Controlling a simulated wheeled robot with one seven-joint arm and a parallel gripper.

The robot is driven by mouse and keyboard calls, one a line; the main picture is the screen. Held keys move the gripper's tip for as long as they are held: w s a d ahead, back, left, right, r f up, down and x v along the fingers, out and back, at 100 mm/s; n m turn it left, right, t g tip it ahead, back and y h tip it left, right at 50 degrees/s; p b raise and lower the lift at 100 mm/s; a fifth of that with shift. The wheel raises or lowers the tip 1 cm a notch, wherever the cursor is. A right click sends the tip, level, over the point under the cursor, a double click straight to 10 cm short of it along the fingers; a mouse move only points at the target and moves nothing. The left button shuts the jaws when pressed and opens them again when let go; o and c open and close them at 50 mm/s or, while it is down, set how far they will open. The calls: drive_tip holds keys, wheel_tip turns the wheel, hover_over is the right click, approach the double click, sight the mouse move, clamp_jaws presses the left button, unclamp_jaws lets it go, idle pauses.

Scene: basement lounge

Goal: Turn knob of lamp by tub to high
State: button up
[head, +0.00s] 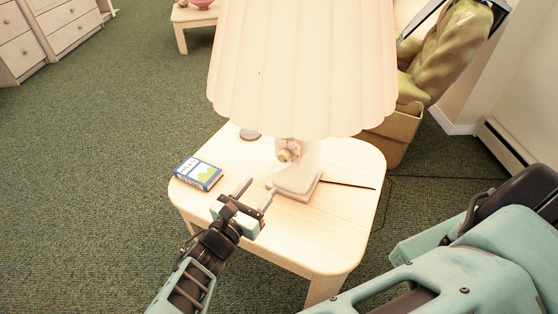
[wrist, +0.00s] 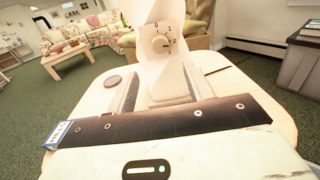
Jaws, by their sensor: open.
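The lamp, with a large pleated cream shade (head: 300,70), stands on a pale wooden side table (head: 335,235). Its round knob (head: 289,152) sits on the lamp's body just under the shade. In the wrist view, the knob (wrist: 160,43) is near the top centre, with a numbered dial around it; its exact setting is too small to tell. My gripper (head: 260,187) is open and empty above the table's near left part, in front of the lamp base (head: 297,186). Its fingers point toward the lamp, below and apart from the knob. No tub is clearly identifiable.
A blue book or box (head: 198,173) lies at the table's left edge, and a round disc (head: 250,134) lies behind it. A yellowish armchair (head: 448,55) stands behind the table. A grey bin (wrist: 303,78) is at the right. Green carpet is open on the left.

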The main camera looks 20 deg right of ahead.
sight(282, 159)
drive_tip(key=b+x, duration=0.1)
drive_tip(key=x, duration=1)
drive_tip(key=shift+c, duration=0.3)
drive_tip(key=c, duration=0.9)
